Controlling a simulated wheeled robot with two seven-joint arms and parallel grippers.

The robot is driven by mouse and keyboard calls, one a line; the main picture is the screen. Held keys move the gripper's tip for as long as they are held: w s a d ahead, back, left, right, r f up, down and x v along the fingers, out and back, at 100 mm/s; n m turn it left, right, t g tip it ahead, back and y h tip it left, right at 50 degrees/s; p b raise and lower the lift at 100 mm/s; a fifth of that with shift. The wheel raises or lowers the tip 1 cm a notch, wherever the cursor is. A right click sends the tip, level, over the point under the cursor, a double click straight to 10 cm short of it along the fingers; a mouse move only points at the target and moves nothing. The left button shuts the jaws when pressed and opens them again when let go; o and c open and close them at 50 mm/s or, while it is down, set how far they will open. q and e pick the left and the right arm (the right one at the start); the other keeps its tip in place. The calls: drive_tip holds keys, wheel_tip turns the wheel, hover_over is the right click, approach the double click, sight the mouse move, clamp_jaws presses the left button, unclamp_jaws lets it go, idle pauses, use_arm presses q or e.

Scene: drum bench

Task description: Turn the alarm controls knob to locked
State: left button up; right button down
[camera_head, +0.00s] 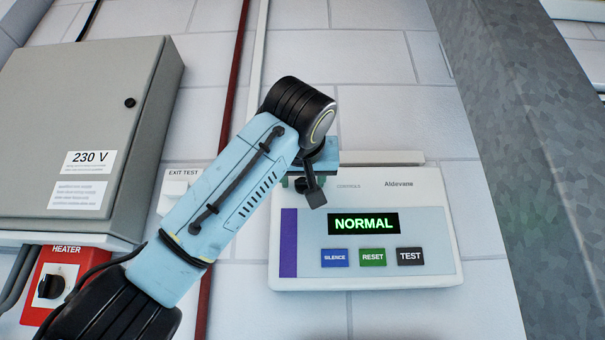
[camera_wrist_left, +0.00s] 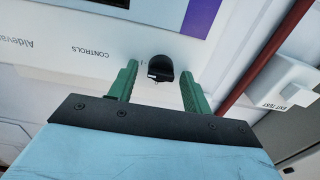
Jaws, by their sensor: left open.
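The white alarm panel (camera_head: 440,266) is on the wall, with a lit display (camera_head: 364,223) reading NORMAL. Its black controls knob (camera_wrist_left: 160,69) shows in the left wrist view beside the CONTROLS label; in the head view my left arm largely covers that part. My left gripper (camera_wrist_left: 160,85) has its two green fingers apart, one on each side of the knob. A gap shows between each finger and the knob, and nothing is gripped. I cannot read the knob's setting. My right gripper is in neither view.
SILENCE, RESET and TEST buttons (camera_head: 410,257) sit below the display. An EXIT TEST box (camera_head: 177,188), a red heater switch (camera_head: 45,287) and a grey 230 V cabinet (camera_head: 80,120) are left. A red pipe (camera_head: 229,110) runs behind my arm. A grey metal column (camera_head: 530,130) stands right.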

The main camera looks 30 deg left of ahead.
use_arm(q)
drive_tip(key=shift+c, duration=0.4)
drive_tip(key=c, duration=0.9)
drive_tip(key=shift+o, duration=0.2)
